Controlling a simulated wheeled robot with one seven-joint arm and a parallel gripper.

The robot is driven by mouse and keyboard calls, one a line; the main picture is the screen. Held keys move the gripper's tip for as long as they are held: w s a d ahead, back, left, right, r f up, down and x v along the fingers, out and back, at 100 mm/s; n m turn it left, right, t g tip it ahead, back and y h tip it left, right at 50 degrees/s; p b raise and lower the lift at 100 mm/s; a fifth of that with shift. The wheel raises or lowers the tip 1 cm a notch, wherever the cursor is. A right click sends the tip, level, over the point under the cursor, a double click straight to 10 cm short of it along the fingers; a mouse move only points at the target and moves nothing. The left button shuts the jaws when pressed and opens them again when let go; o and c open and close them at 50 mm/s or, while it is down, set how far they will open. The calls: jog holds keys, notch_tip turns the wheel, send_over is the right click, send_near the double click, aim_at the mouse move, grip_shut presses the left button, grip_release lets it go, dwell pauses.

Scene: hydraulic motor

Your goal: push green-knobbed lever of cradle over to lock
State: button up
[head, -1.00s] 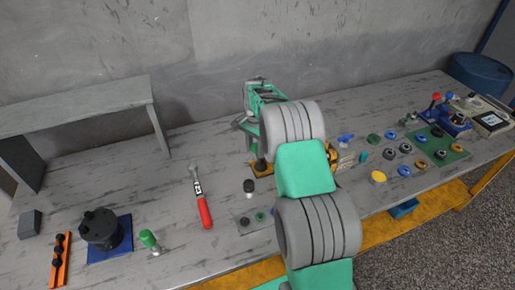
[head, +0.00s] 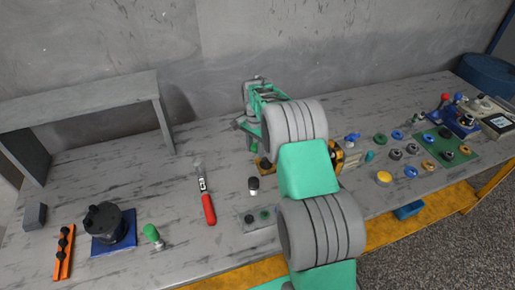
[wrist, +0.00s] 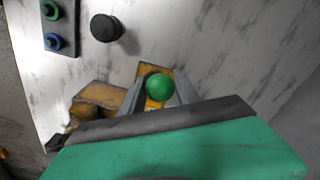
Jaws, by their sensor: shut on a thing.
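The green knob (wrist: 160,87) of the lever shows in the wrist view between the two grey fingers of my gripper (wrist: 158,95), which is shut on it. The yellow cradle (wrist: 98,97) lies around and beneath the fingers, partly hidden by my gripper. In the head view my arm covers most of the cradle (head: 337,154), and only yellow edges show on either side.
A black-topped knob (head: 254,184) stands left of the cradle, near a grey plate with fittings (head: 258,219). A red-handled tool (head: 208,205) lies further left. Several rings and a green plate (head: 455,144) are at the right. A dark motor-like part (head: 104,222) sits at the left.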

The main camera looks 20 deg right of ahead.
jog(key=shift+w+a, duration=0.1)
jog(key=shift+a+f+b, duration=0.3)
jog(key=shift+a, duration=0.3)
dwell(0.3)
jog(key=o, duration=0.9)
jog(key=shift+c, duration=0.2)
jog(key=shift+r+p, duration=1.5)
jog(key=shift+r, duration=1.45)
